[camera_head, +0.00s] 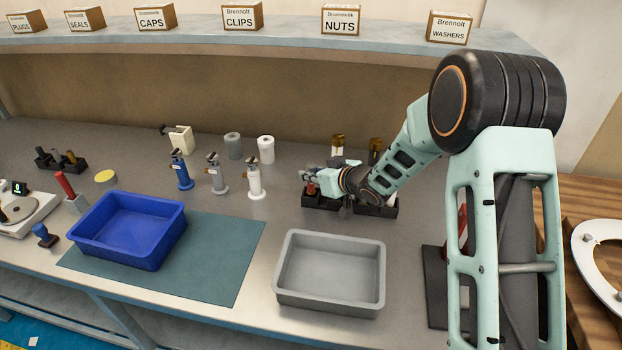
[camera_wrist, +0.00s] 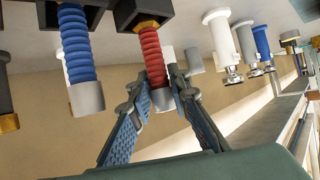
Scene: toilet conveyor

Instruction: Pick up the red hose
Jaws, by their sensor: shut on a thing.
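The red hose (camera_wrist: 145,50) is a ribbed red tube with a brass nut at one end and a pale end piece at the other. It stands in a black rack (camera_head: 318,203), and a bit of the hose shows in the head view (camera_head: 311,188). My gripper (camera_wrist: 162,95) is shut on the pale end of the red hose, with a finger on each side. In the head view my gripper (camera_head: 313,177) is over the rack, and my wrist hides part of it. The brass nut appears to be still at the rack.
A blue ribbed hose (camera_wrist: 76,45) stands close beside the red one. Brass-capped parts (camera_head: 338,144) are behind my wrist. A white dispenser-like valve (camera_head: 255,180) stands left of the rack. A grey tray (camera_head: 330,305) and a blue bin (camera_head: 128,262) are in front, both empty.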

